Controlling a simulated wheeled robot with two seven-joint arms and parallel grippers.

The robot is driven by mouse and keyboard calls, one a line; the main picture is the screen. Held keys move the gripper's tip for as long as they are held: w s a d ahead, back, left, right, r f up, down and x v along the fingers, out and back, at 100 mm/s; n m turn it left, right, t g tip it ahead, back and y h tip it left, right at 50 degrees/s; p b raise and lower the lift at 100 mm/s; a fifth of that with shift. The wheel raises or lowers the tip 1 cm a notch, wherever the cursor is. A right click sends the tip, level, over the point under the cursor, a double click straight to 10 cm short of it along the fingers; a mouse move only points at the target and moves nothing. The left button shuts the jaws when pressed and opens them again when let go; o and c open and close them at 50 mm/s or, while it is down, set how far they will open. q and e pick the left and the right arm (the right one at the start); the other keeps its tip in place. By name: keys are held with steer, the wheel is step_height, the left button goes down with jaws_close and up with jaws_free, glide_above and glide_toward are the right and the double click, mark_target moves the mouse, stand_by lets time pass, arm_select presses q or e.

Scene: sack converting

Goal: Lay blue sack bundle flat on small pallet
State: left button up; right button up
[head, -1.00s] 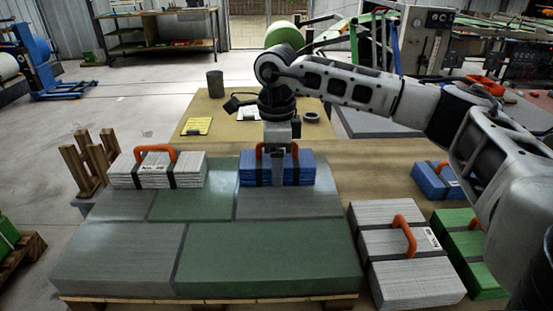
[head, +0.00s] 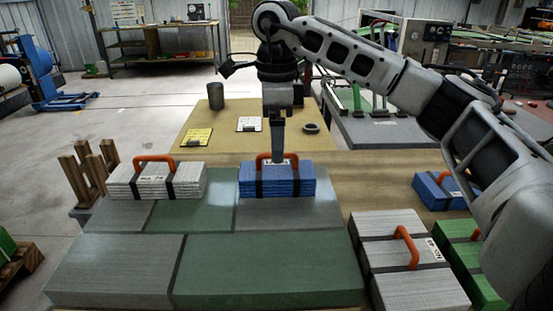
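The blue sack bundle (head: 300,181), with dark straps and an orange handle (head: 262,160), lies flat and level on a layer of grey and green blocks (head: 270,265). It sits at the back right of that layer. The pallet under the layer is almost wholly out of the picture now. My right gripper (head: 277,160) points straight down over the middle of the bundle. Its fingertips overlap the handle in the view. I see it edge-on, so whether its fingers are apart or closed is unclear. My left gripper is not in view.
A grey bundle (head: 190,181) with an orange handle lies to the left on the same layer. Wooden posts (head: 88,170) stand at its left. Grey (head: 400,265), green (head: 465,255) and smaller blue (head: 440,190) bundles lie at the right. Clipboards (head: 197,137) lie on the table behind.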

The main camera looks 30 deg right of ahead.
steer(key=shift+r, duration=1.75)
